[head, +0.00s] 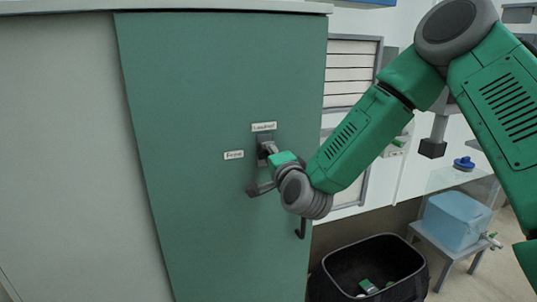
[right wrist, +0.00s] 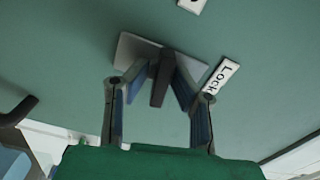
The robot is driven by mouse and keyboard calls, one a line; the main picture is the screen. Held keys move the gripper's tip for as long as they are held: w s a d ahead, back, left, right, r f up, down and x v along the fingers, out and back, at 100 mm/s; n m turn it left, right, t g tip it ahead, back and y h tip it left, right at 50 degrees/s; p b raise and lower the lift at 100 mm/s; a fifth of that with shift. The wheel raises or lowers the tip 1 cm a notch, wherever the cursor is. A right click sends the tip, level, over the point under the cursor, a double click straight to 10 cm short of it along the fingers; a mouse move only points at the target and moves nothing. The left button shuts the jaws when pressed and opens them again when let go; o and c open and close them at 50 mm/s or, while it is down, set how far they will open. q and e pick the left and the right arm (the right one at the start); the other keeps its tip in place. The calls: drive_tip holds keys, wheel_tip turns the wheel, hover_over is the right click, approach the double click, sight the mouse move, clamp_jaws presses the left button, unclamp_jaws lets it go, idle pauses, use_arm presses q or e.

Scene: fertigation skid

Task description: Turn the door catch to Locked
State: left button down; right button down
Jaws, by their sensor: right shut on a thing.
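The door catch (head: 265,142) sits on the green door (head: 190,100), with a small "Locked" label (head: 263,126) above it and a second label (head: 233,155), seemingly "Free", to its left. My right gripper (head: 267,153) is at the catch and hides much of it. In the right wrist view, the fingers of my right gripper (right wrist: 165,100) are on either side of the dark catch lever (right wrist: 161,80), shut on it. The catch's grey base plate (right wrist: 135,50) lies behind. The lever's exact angle is hard to tell. My left gripper is not in view.
A black door handle (head: 302,228) is below and right of the catch. A black bin (head: 325,270) stands on the floor at lower right. A blue container (head: 455,218) rests on a small stand beyond it. A pale panel (head: 60,150) adjoins the door's left side.

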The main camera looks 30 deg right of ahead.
drive_tip(key=n, duration=0.2)
drive_tip(key=f+n, duration=0.1)
drive_tip(key=shift+s+a+n, duration=0.15)
drive_tip(key=shift+s+n, duration=0.05)
drive_tip(key=shift+n, duration=0.2)
drive_tip(key=n+p, duration=0.1)
drive_tip(key=n, duration=0.3)
drive_tip(key=shift+r+n, duration=0.1)
drive_tip(key=shift+n, duration=0.2)
drive_tip(key=n, duration=0.3)
drive_tip(key=shift+n, duration=2.2)
drive_tip(key=c, duration=1.6)
unclamp_jaws()
drive_tip(key=shift+w, duration=0.15)
